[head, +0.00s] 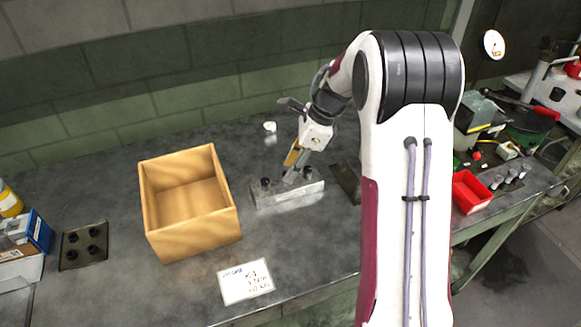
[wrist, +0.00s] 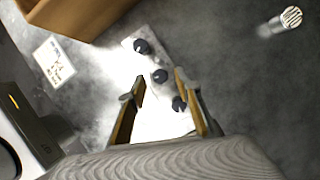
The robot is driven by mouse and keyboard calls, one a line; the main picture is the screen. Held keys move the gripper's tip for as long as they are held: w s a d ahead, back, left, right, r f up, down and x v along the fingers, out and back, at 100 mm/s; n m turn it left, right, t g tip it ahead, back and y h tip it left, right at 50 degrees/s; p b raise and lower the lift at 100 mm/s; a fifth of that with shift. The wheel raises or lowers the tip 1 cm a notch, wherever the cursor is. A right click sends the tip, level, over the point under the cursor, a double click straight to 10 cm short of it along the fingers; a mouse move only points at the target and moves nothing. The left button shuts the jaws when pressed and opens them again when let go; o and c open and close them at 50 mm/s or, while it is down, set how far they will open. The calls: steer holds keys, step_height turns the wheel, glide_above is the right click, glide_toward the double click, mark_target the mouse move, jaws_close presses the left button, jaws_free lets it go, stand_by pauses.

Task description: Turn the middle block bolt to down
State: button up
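A light metal block (head: 287,194) lies on the bench under my gripper, with black-headed bolts in a row. In the wrist view the block (wrist: 134,42) shows three bolts: an upper one (wrist: 141,46), the middle one (wrist: 160,76) and a lower one (wrist: 179,104) close to the right finger. My gripper (wrist: 159,80) is open, its yellow-brown fingers apart. The middle bolt appears between the fingertips, with no clear contact on either side. In the head view my gripper (head: 291,170) points down over the block and partly hides the middle bolt. The bolt's turn direction cannot be read.
An open wooden box (head: 190,200) stands left of the block. A dark plate with several holes (head: 83,246) lies farther left. A handwritten card (head: 245,282) lies in front. A small cylinder (head: 270,127) stands behind the block. A red bin (head: 472,192) is at right.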

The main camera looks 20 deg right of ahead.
steer(key=shift+a+f, duration=0.15)
steer(key=shift+f, duration=0.2)
jaws_close()
steer(key=shift+m, duration=0.5)
steer(key=m+t, duration=0.1)
steer(key=m, duration=0.1)
steer(key=m+h, duration=0.1)
steer(key=m, duration=0.1)
steer(key=shift+s+a+m+t, duration=0.15)
steer(key=shift+m+t, duration=0.15)
steer(key=shift+t, duration=0.1)
steer(key=shift+a+m+t+h, duration=0.15)
steer(key=shift+m+h, duration=0.35)
steer(key=shift+m, duration=0.75)
steer(key=shift+m+t+h, duration=0.25)
steer(key=shift+m+h, duration=0.25)
steer(key=shift+m, duration=1.05)
